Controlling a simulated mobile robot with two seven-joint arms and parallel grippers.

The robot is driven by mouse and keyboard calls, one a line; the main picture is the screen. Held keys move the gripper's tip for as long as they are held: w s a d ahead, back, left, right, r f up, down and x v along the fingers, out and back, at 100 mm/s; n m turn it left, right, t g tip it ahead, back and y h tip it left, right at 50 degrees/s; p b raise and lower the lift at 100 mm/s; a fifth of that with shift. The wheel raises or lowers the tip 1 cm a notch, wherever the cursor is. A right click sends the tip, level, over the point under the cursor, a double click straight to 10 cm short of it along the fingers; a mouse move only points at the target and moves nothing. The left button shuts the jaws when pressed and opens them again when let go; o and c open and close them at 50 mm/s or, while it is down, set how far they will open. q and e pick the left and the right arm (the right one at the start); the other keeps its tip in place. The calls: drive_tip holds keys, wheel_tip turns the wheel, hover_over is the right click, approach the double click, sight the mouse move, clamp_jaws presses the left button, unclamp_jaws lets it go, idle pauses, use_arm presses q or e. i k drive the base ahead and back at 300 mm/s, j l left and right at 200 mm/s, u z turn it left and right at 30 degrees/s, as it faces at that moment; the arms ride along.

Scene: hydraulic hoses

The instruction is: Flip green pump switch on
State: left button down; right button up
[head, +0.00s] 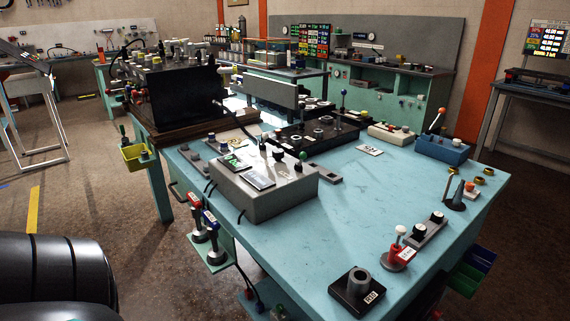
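A grey control box (265,197) stands on the light blue workbench (350,225), left of its middle. Its top carries two small display panels (247,170) and several small knobs and toggles. A green-tipped lever (303,155) stands up at the box's right rear; it is the clearest green switch-like part there. It is too small to tell which way it is set, and I cannot read any label on it. Neither gripper is in view. A black rounded part at the lower left seems to be my own arm.
A black block (357,291) with a grey ring, a red block (400,256) with a white knob, and a blue box (443,147) with an orange-tipped lever stand on the bench. Red and blue tagged hose fittings (205,225) sit at its left edge. The bench's middle right is clear.

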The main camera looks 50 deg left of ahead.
sight(302, 159)
drive_tip(key=i+l+u, duration=0.15)
drive_tip(key=l+u, duration=0.3)
drive_tip(key=i+l+u, duration=0.1)
drive_tip(key=l+u, duration=0.15)
drive_tip(key=u, duration=0.2)
drive_tip(key=i+l+u, duration=0.1)
drive_tip(key=l+u, duration=0.2)
drive_tip(key=l, duration=0.25)
